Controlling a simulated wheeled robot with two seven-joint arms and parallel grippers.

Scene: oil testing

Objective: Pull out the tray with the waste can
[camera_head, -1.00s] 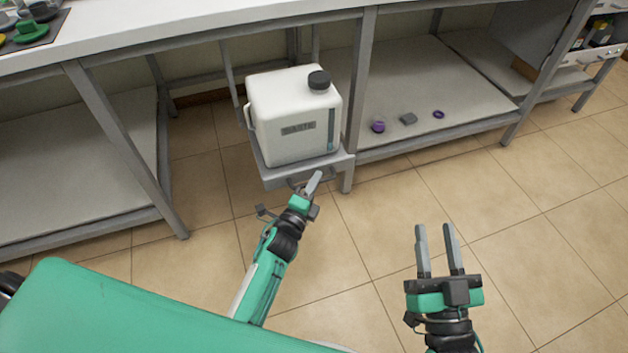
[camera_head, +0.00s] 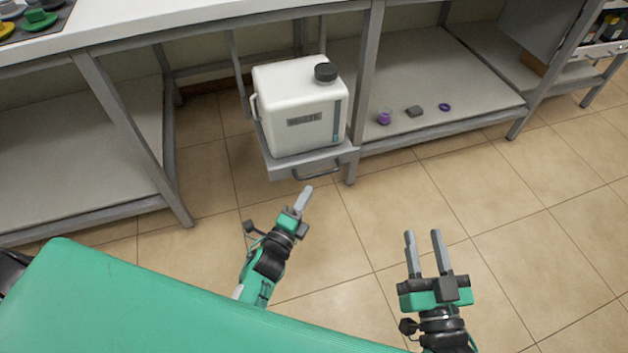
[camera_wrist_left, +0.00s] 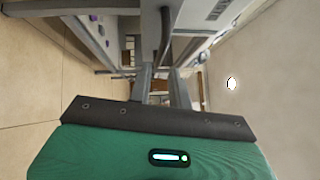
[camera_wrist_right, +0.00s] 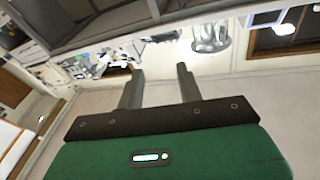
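The white waste can (camera_head: 300,105) with a black cap and a grey label stands upright on the grey tray (camera_head: 285,165) under the workbench. The tray's front edge lies beside the bench's front leg. A dark handle (camera_head: 317,174) is on the tray's front; a dark bar that looks like it shows in the left wrist view (camera_wrist_left: 163,48). My left gripper (camera_head: 303,199) is just in front of and below the handle, apart from it. Its fingers (camera_wrist_left: 161,85) are apart with nothing between them. My right gripper (camera_head: 424,252) is open and empty above the floor to the right.
A low shelf (camera_head: 455,85) right of the can holds a purple item (camera_head: 384,118), a dark block (camera_head: 414,111) and a purple ring (camera_head: 445,107). Bench legs (camera_head: 364,80) flank the tray. The tiled floor (camera_head: 345,235) in front is clear.

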